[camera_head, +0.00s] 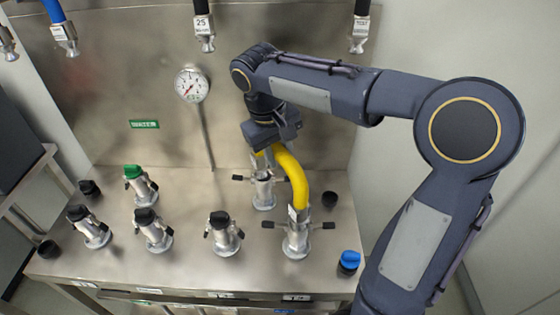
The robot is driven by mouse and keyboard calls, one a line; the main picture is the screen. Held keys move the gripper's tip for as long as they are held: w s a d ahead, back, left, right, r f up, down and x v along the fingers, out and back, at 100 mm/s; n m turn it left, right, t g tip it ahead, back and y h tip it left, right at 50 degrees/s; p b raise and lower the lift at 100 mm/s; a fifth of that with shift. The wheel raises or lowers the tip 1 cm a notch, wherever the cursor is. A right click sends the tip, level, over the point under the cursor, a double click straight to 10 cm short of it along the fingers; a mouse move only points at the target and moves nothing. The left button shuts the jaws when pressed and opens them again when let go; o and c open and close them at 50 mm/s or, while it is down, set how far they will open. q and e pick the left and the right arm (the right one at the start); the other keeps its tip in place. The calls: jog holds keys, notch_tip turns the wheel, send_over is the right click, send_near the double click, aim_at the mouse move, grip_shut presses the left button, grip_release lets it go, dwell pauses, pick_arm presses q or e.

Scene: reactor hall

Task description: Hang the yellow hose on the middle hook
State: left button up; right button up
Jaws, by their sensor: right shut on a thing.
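The yellow hose (293,175) arches in a short bend over the steel table. Its front end comes down to a metal coupling (297,240) with two dark side levers. Its other end shows in part behind, above a second coupling (264,190); I cannot tell whether they are joined. My right gripper (273,142) is shut on the hose near the top of its bend, and the wrist hides the fingertips. No hook can be made out in this view. My left gripper is not in view.
Several capped fittings stand on the table, one with a green cap (134,172). A loose blue cap (348,262) lies at the right. A gauge (192,85) is on the back panel. A blue hose (55,12) and black hoses (202,8) hang from above.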

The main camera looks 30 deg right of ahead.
notch_tip(320, 180, down, 6)
jog(key=w+d, duration=0.1)
jog(key=w, duration=0.1)
jog(key=shift+w+d+f+p, duration=0.15)
jog(key=shift+w+d+p, duration=0.15)
jog(key=shift+d+p, duration=0.15)
jog(key=shift+f, duration=0.1)
jog(key=shift+f, duration=0.15)
jog(key=o, duration=1.1)
jog(key=shift+a, duration=0.1)
